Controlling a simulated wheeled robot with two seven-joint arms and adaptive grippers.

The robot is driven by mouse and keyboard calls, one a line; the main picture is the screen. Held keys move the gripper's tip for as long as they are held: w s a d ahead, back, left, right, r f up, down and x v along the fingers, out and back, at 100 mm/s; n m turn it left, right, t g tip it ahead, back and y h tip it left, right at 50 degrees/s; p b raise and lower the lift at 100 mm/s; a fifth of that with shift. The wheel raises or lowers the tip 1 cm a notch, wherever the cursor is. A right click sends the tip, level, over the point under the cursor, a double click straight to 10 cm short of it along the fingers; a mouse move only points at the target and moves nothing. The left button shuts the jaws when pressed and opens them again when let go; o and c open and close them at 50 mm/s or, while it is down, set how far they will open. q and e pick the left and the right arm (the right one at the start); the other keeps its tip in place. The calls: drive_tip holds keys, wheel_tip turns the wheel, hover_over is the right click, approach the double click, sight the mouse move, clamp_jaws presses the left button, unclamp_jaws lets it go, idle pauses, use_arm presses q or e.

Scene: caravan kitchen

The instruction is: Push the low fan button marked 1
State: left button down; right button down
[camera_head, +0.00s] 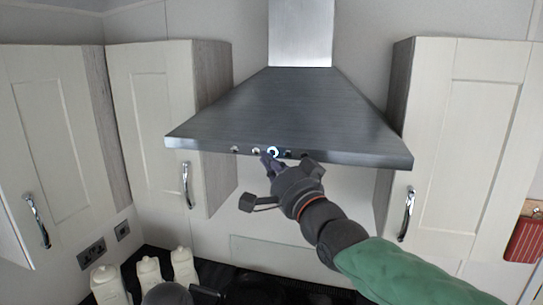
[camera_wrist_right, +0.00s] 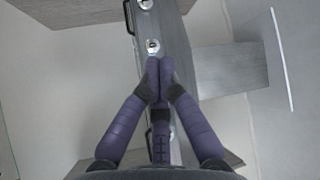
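The grey range hood (camera_head: 285,105) has a row of small round buttons along its front lip in the head view. One button (camera_head: 272,152) has a bright bluish-white ring. Their markings are too small to read there. My right gripper (camera_head: 266,159) is just below and in front of this row. In the right wrist view its purple fingers (camera_wrist_right: 159,68) are together and hold nothing. A round button (camera_wrist_right: 152,46) sits just beyond the fingertips; I cannot tell whether they touch it. Another button (camera_wrist_right: 145,4) is farther up.
Cream cabinets (camera_head: 150,115) and (camera_head: 475,130) flank the hood. Several white canisters (camera_head: 149,272) stand at the lower left, near wall sockets (camera_head: 92,252). A red item (camera_head: 524,238) hangs at the right.

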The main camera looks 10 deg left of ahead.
drive_tip(key=s+b, duration=0.1)
drive_tip(key=s, duration=0.4)
drive_tip(key=shift+s+a, duration=0.1)
drive_tip(key=shift+s, duration=0.2)
drive_tip(key=shift+w+f, duration=0.1)
